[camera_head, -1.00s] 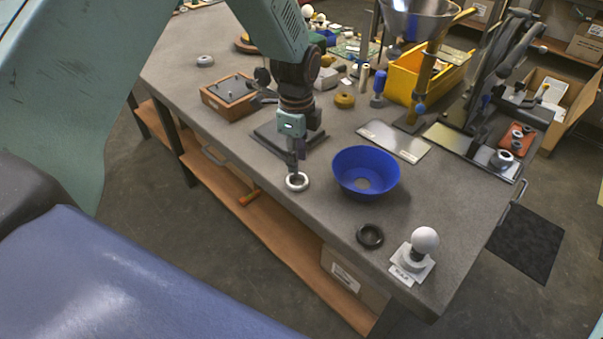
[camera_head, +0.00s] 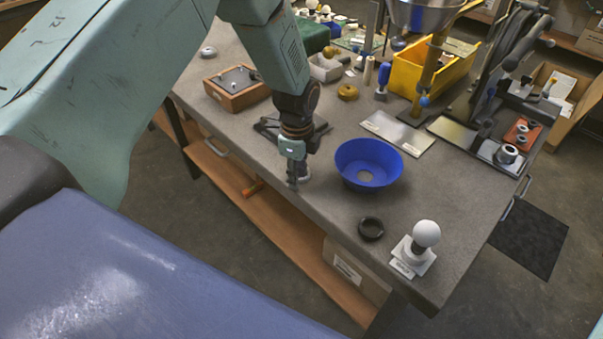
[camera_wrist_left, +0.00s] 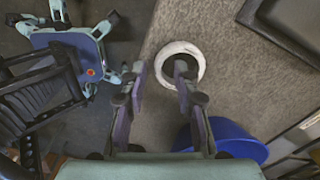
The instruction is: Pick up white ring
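The white ring (camera_wrist_left: 180,47) lies flat on the grey workbench (camera_wrist_left: 240,65), near its front edge, in the left wrist view. My left gripper (camera_wrist_left: 160,68) is open at the ring. One fingertip appears over the ring's hole and the other outside its rim, so the near rim lies between them. I cannot tell whether either finger touches it. In the head view my left gripper (camera_head: 293,184) points down at the bench edge and hides most of the ring. My right gripper is not in view.
A blue bowl-shaped shade (camera_head: 369,165) stands close to the right of the gripper. A dark ring (camera_head: 371,229) and a white bulb (camera_head: 426,233) on a white base are nearer the corner. A wooden box (camera_head: 237,88) and yellow bin (camera_head: 425,75) stand further back.

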